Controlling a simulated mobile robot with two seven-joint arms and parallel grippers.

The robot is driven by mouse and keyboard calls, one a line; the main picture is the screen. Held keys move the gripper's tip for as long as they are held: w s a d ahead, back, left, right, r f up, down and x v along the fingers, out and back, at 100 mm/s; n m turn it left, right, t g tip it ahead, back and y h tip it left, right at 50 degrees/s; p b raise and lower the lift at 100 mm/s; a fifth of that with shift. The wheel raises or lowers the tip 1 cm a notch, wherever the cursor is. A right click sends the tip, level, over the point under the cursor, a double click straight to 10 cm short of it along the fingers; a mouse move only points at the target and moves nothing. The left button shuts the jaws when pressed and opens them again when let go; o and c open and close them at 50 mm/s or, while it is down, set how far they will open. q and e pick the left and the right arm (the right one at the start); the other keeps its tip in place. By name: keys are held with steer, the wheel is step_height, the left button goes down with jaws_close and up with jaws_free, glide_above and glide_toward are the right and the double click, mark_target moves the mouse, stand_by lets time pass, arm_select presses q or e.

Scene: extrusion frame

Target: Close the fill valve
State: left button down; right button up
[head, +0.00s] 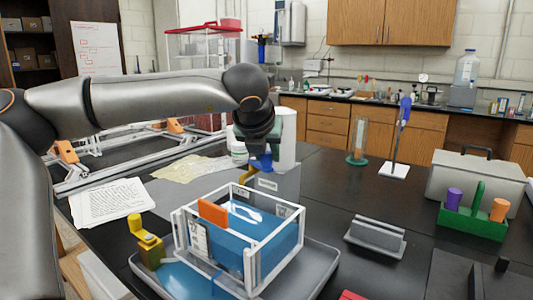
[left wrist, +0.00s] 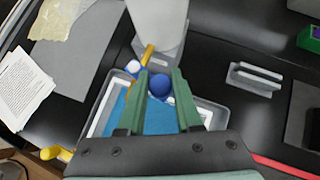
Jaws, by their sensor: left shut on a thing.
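My left gripper (head: 262,163) reaches over the back of the clear tank (head: 250,285). In the left wrist view its green fingers (left wrist: 160,92) are on either side of a round blue knob (left wrist: 159,84) and shut on it. The knob appears to be the fill valve's handle. A yellow bar (left wrist: 149,54) and a white-and-blue cap (left wrist: 133,67) are beside it; whether they join it is hidden. The tank has a white frame, blue water and an orange plate (head: 213,212). My right gripper is not in view.
A grey tray (head: 322,270) holds the tank. A yellow fitting (head: 146,240) stands at its left, papers (head: 110,202) lie further left. A grey block (head: 375,235) and a green caddy (head: 472,222) are on the right. The black tabletop between is clear.

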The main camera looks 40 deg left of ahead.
arm_select(q)
steer(key=shift+w+f+n+y+b, duration=0.2)
steer(key=shift+n+y+b, duration=0.1)
steer(key=shift+b, duration=0.4)
steer(key=shift+w+n+g+y+b, duration=0.3)
steer(key=shift+n+g+y+b, duration=0.15)
steer(key=shift+n+b, duration=0.3)
steer(key=shift+w+d+n+g, duration=0.1)
steer(key=shift+w+n+g, duration=0.05)
steer(key=shift+n+g, duration=0.1)
steer(key=shift+w+r+n+g+y+b, duration=0.25)
steer(key=shift+n+g+y+b, duration=0.2)
steer(key=shift+n, duration=0.35)
steer(key=c, duration=0.6)
jaws_free()
steer(key=shift+w, duration=0.1)
